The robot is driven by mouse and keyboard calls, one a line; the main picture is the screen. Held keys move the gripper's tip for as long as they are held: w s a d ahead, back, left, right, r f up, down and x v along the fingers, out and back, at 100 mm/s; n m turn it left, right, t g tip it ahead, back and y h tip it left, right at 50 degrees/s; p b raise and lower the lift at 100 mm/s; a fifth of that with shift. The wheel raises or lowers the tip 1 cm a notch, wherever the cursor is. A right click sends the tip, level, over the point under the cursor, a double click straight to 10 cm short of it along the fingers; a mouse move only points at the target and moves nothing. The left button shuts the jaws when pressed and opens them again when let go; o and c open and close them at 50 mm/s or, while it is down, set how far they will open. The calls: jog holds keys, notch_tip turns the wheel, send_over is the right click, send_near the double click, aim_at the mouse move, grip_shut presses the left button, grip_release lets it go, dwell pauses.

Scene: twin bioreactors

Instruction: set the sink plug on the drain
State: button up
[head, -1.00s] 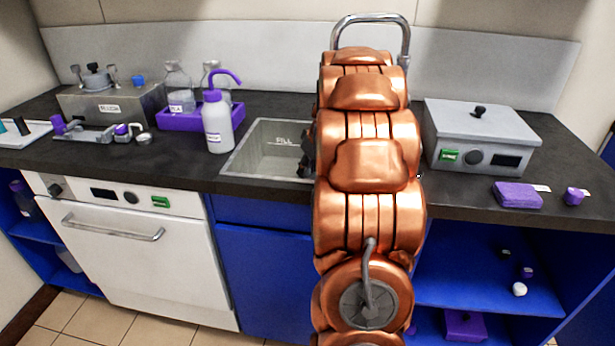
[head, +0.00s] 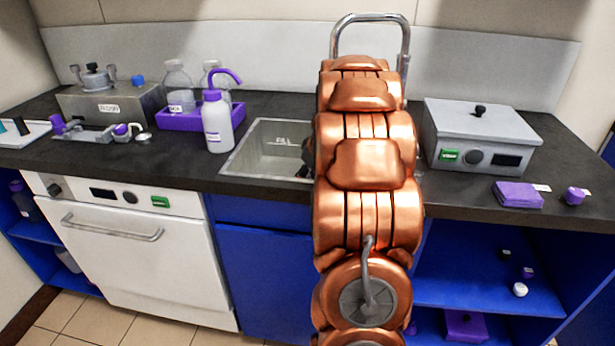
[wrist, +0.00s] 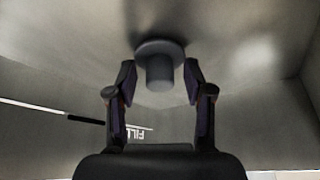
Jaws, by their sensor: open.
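The sink plug (wrist: 159,73), a dark grey disc with a round knob, sits on the floor of the steel sink (wrist: 60,60) in the wrist view. My gripper (wrist: 159,68) is open inside the sink. Its two fingers stand on either side of the knob, with a gap on each side. No drain opening shows; whether it lies under the disc is hidden. In the head view the sink (head: 245,148) is partly covered by my copper arm, and the plug cannot be seen.
A tall chrome faucet (head: 338,35) rises behind my arm. A white wash bottle (head: 218,125) and a purple tray (head: 170,120) stand left of the sink. A grey lidded bath (head: 490,125) stands to the right. The sink walls surround my gripper closely.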

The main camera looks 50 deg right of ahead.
jog(key=shift+r, duration=0.25)
jog(key=v, duration=1.1)
jog(key=shift+s+r+p, duration=0.25)
jog(key=shift+r+p, duration=0.1)
jog(key=shift+p, duration=0.05)
jog(key=shift+r, duration=0.1)
